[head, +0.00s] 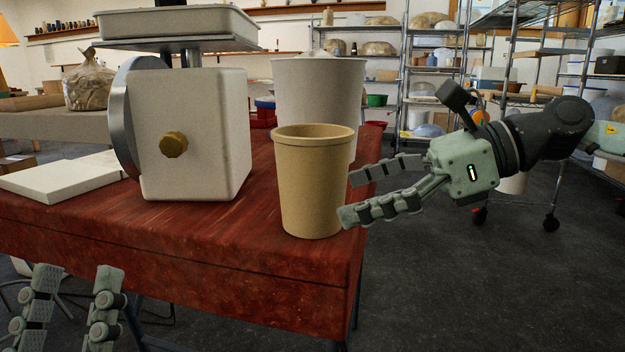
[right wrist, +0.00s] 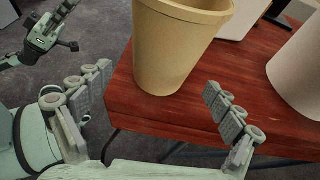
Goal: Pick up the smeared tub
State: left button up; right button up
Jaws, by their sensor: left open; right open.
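A tan tub (head: 312,190) stands upright near the right end of the red table. No smear on it is clear to me. A larger whitish tub (head: 318,85) stands behind it, partly hidden. My right gripper (head: 351,197) is open, just right of the tan tub. In the right wrist view the tan tub (right wrist: 172,50) lies ahead between the two spread fingers, and the whitish tub (right wrist: 299,72) is at the right edge. My left gripper (head: 77,275) is open and empty, low in front of the table; it also shows in the right wrist view (right wrist: 60,20).
The red table (head: 200,240) bears a cream scale (head: 205,135) with a brass knob, left of the tubs, and a pale slab (head: 65,178). Wire shelving (head: 435,75) stands at the back.

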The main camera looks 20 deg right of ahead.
aim_at(313, 202)
jog(key=shift+w+a+p, duration=0.25)
jog(key=shift+a+p, duration=0.1)
jog(key=shift+a, duration=0.1)
jog(key=shift+p+x, duration=0.95)
jog(key=shift+p, duration=0.25)
jog(key=p+x, duration=0.1)
jog(key=x, duration=0.2)
jog(key=shift+w, duration=0.15)
pick_arm(q)
jog(key=w+f+g+y, duration=0.1)
jog(key=w+f+g, duration=0.1)
jog(key=f+g, duration=0.2)
jog(key=w+f+g+y, duration=0.2)
jog(key=f+g, duration=0.3)
jog(key=f, duration=0.5)
jog(key=shift+w+a, duration=0.3)
jog(key=shift+w, duration=0.15)
pick_arm(e)
jog(key=shift+c, duration=0.6)
jog(key=c, duration=1.5)
pick_arm(q)
jog(key=shift+r, duration=0.1)
pick_arm(e)
jog(key=shift+r, duration=0.1)
